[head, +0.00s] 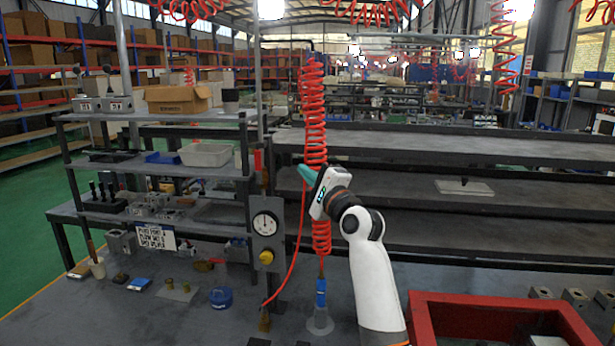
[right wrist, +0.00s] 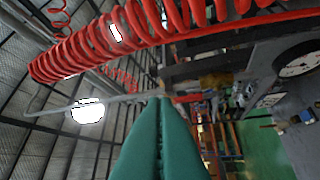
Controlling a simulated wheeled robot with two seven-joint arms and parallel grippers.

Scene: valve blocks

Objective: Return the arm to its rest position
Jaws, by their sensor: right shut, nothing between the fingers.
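My right arm rises from the bottom middle of the head view, with its white forearm bent up and to the left. My right gripper (head: 304,172) has teal fingers that point up and left, close to the red coiled air hose (head: 314,105). In the right wrist view the two teal fingers (right wrist: 160,105) lie together with nothing between them. The coiled hose (right wrist: 120,35) passes close beyond the fingertips there; I cannot tell whether they touch. My left gripper is not in view.
A gauge box (head: 267,225) with a yellow button stands left of the arm. A red bin (head: 425,318) is at the lower right. A blue-tipped nozzle (head: 320,292) stands on the workbench (head: 190,320). Grey shelves (head: 480,200) stand behind. Small parts lie at the left.

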